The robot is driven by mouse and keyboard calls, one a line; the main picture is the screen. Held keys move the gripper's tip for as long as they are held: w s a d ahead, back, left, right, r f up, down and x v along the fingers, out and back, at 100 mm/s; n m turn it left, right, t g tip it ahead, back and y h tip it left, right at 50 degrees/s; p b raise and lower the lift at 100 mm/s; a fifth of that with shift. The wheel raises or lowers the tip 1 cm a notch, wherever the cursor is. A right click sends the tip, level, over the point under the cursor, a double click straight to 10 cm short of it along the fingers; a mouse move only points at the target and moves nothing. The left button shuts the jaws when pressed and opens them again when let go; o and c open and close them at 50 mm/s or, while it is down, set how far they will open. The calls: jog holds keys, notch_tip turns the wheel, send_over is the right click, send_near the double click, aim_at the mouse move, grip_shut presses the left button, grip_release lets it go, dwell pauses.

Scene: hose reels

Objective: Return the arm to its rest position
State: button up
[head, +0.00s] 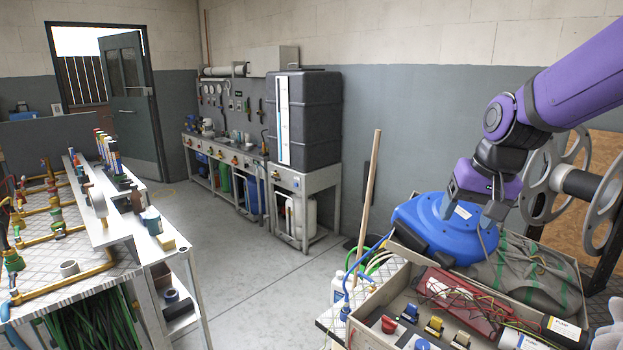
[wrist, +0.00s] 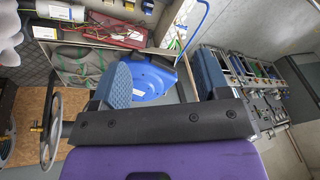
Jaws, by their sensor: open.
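My purple arm reaches in from the upper right of the head view. My gripper (head: 469,212) points down with its two fingers apart, just over the blue hose reel (head: 425,228). In the wrist view my gripper (wrist: 162,80) shows two blue-grey fingers spread wide, with the blue reel (wrist: 152,82) in sight between and beyond them. Nothing is held between the fingers. I cannot tell whether a finger touches the reel. The reel sits at the back of an open box, and part of it is hidden by my gripper.
The open box (head: 381,318) holds a red device (head: 450,300) and several small parts. Large grey reel wheels (head: 607,205) stand close on the right. A wooden pole (head: 367,195) rises behind the box. Workbenches line the left and back; the floor (head: 240,265) between is clear.

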jog(key=s+d+r+n+t, duration=0.1)
jog(key=s+r, duration=0.1)
jog(key=s, duration=0.8)
jog(key=s+d+r+n+t+h, duration=0.1)
jog(key=s+r, duration=0.2)
jog(key=s, duration=0.7)
jog(key=shift+d+r, duration=0.2)
jog(key=shift+d, duration=0.1)
